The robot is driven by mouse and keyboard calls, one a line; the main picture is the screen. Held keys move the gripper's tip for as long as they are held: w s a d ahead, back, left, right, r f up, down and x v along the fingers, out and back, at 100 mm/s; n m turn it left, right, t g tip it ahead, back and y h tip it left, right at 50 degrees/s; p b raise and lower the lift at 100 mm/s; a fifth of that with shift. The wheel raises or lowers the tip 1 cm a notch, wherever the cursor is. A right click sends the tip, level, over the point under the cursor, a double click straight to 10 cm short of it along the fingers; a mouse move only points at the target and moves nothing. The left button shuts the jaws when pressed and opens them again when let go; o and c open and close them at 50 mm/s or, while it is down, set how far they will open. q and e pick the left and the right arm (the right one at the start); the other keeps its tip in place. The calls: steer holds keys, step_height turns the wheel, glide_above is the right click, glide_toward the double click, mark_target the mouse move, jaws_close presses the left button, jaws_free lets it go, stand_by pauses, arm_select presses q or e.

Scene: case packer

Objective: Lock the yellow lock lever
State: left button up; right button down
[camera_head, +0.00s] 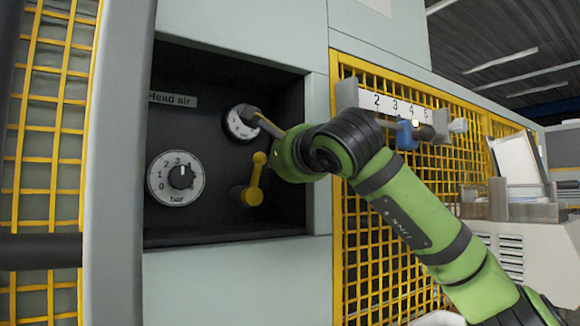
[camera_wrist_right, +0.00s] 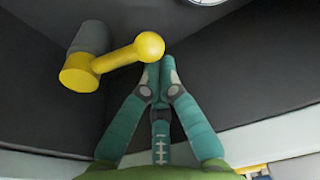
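The yellow lock lever (camera_head: 255,182) is inside the dark recess, below the upper dial. In the head view its ball end is up and leans slightly right of its hub. In the right wrist view the lever (camera_wrist_right: 118,60) runs from a hub on a grey cylinder at left to the ball at right. My right gripper (camera_wrist_right: 160,66) has its teal fingertips together, close beside the ball, with nothing seen between them. I cannot tell whether they touch it. In the head view my right arm's green wrist hides the fingers. My left gripper is not in view.
A dial with a knob (camera_head: 176,178) marked "bar" is left of the lever. A smaller gauge (camera_head: 238,124) sits above it, partly behind a grey and beige part. The recess walls are close around. A numbered plate (camera_head: 395,106) on yellow mesh is at right.

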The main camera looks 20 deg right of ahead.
mark_target(257, 157)
steer(key=a+n, duration=0.1)
steer(key=a, duration=0.1)
steer(key=a+n, duration=0.1)
steer(key=shift+s+a+r+n, duration=0.15)
steer(key=shift+s+r+n, duration=0.1)
steer(key=shift+r+n, duration=0.1)
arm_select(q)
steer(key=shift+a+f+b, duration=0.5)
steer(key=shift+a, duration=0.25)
arm_select(e)
steer(key=shift+a+f, duration=0.1)
steer(key=shift+a, duration=0.4)
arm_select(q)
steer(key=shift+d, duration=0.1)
arm_select(e)
steer(key=shift+a, duration=0.1)
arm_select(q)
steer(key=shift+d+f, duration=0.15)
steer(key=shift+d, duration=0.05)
arm_select(e)
steer(key=shift+s+a, duration=0.1)
steer(key=shift+a, duration=0.15)
